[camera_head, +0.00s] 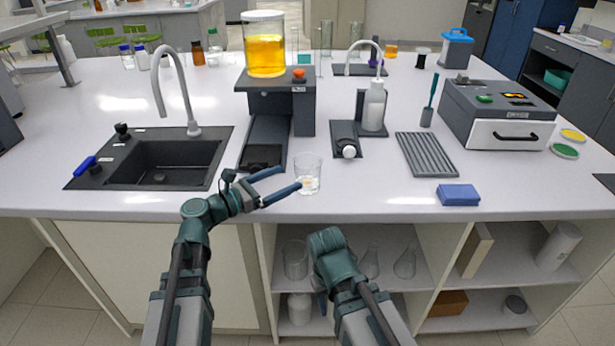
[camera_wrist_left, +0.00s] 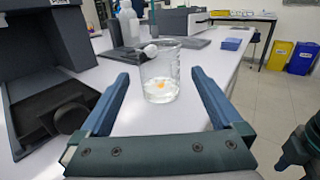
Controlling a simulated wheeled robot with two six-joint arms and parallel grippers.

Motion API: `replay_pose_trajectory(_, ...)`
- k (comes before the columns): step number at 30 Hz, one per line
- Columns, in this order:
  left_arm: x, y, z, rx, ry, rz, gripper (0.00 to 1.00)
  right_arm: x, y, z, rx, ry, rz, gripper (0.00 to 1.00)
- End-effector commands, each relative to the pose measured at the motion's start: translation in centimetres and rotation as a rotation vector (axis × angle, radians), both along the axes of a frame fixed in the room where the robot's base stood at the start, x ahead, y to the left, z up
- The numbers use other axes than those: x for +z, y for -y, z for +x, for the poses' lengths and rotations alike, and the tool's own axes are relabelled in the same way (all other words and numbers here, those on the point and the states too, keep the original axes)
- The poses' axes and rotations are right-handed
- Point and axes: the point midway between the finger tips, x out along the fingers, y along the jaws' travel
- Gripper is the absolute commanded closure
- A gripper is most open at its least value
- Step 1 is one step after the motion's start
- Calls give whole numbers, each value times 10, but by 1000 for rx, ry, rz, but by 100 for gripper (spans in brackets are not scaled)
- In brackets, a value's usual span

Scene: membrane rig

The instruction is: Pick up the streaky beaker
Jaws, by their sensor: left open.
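A clear glass beaker (camera_head: 308,174) stands upright on the white counter near its front edge. In the left wrist view the beaker (camera_wrist_left: 160,78) shows faint pale streaks and an orange spot near its base. My left gripper (camera_head: 291,177) is open, its fingertips close to the beaker's left side. In the left wrist view the beaker appears between the fingers of the left gripper (camera_wrist_left: 160,73), with a gap on both sides; its exact depth between the tips is unclear. My right arm is folded low before the shelves, and its fingers are mostly hidden.
A dark stand (camera_head: 304,112) bearing a jar of yellow liquid (camera_head: 265,55) is behind left of the beaker. Behind it stands a white bottle (camera_head: 374,107). A ridged rack (camera_head: 426,154) and blue block (camera_head: 458,195) are right. A sink (camera_head: 165,163) is left.

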Motion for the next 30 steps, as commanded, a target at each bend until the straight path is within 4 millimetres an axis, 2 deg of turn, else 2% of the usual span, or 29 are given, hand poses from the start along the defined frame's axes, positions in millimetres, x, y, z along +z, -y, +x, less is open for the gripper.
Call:
replay_pose_trajectory(3,0,20,17,-4,0,1,0,0,0,0,0,0,0,50)
replay_pose_trajectory(7,0,37,29,-3,1,2,0,0,0,0,0,0,0,50)
replay_pose_trajectory(12,0,47,35,-1,1,2,0,0,0,0,0,0,0,50)
replay_pose_trajectory(22,0,54,42,-2,1,2,0,1,0,0,0,0,0,50)
replay_pose_trajectory(30,2,84,66,-3,1,2,0,2,0,0,0,0,0,50)
